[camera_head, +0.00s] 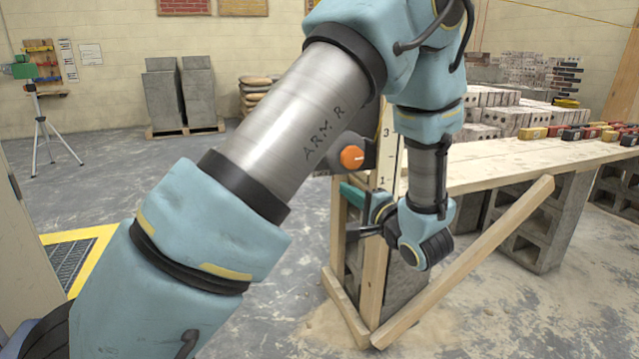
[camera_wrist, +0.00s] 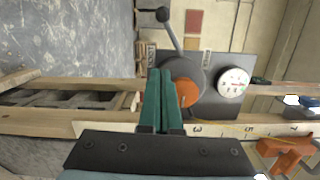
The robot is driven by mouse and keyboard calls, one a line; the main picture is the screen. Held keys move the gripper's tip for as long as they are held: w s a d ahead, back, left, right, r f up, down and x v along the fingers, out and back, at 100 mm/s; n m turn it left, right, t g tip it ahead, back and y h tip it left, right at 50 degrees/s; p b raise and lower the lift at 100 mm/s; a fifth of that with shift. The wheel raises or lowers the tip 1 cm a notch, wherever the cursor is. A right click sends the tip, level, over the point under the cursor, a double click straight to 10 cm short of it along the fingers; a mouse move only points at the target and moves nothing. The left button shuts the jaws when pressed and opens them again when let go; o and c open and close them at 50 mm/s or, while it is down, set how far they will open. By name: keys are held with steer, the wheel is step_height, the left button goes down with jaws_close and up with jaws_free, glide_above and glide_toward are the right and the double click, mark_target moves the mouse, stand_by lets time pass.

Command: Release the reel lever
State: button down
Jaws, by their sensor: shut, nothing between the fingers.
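In the wrist view a lever (camera_wrist: 172,38) with a black ball end rises from a round grey housing (camera_wrist: 203,75), leaning slightly left. An orange hub (camera_wrist: 188,93) sits on the housing; an orange round part also shows in the head view (camera_head: 352,157). My gripper (camera_wrist: 160,72) has green fingers pressed together and empty. Its tips overlap the left of the housing, below the lever's shaft in the picture. Whether they touch it I cannot tell. In the head view my gripper (camera_head: 352,196) is beside the wooden post, under the orange part; the lever cannot be made out there.
A dial gauge (camera_wrist: 233,82) sits right of the housing on a dark plate. A numbered scale (camera_wrist: 235,130) runs along the post, near an orange clamp (camera_wrist: 288,155). A slanted wooden brace (camera_head: 470,255) and concrete blocks (camera_head: 535,225) stand nearby. The floor at left is open.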

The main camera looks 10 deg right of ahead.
steer(key=w+a+b, duration=0.1)
steer(key=w+a, duration=0.5)
steer(key=w, duration=0.3)
steer(key=shift+w+a+r+b, duration=0.15)
steer(key=shift+a+b, duration=0.25)
steer(key=shift+r, duration=0.1)
steer(key=shift+r+m+p, duration=0.1)
steer(key=shift+m+p, duration=0.3)
steer(key=shift+p, duration=0.4)
